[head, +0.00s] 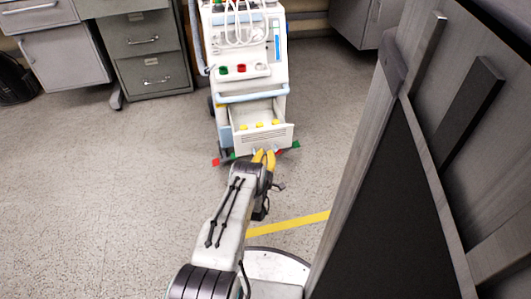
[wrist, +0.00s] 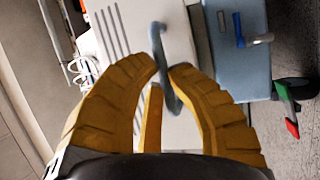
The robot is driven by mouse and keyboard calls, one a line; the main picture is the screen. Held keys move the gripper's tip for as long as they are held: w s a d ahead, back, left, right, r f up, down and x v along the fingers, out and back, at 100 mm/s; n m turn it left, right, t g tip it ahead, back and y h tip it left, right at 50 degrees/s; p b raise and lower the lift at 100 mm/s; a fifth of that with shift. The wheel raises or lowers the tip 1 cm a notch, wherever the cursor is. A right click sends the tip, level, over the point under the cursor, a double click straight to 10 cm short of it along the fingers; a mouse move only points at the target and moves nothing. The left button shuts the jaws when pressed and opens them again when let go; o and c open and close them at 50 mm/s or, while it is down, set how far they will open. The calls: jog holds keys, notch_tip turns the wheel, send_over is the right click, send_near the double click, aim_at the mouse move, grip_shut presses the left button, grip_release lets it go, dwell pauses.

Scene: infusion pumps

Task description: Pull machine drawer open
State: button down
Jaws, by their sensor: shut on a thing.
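The white medical machine (head: 243,60) stands upright on the floor at the top middle of the head view. Its low drawer (head: 265,138) is pulled out toward me, and its inside shows with several yellow things (head: 259,125) in it. My gripper (head: 263,156) has yellow fingers and is at the drawer front. In the wrist view, my gripper (wrist: 163,72) is shut on the grey-blue drawer handle (wrist: 158,40), which passes between the fingers. The part of the handle behind the fingers is hidden.
A large grey-brown panel (head: 400,170) stands close on the right. Grey drawer cabinets (head: 148,60) stand at the back left. Red and green machine feet (head: 294,145) stick out beside the drawer. The speckled floor (head: 110,200) on the left is clear.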

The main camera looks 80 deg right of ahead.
jog(key=shift+s+a, duration=0.1)
jog(key=c, duration=1.2)
grip_release()
jog(key=shift+o, duration=0.2)
jog(key=a+f, duration=0.1)
jog(key=a, duration=0.6)
jog(key=shift+a+f, duration=0.15)
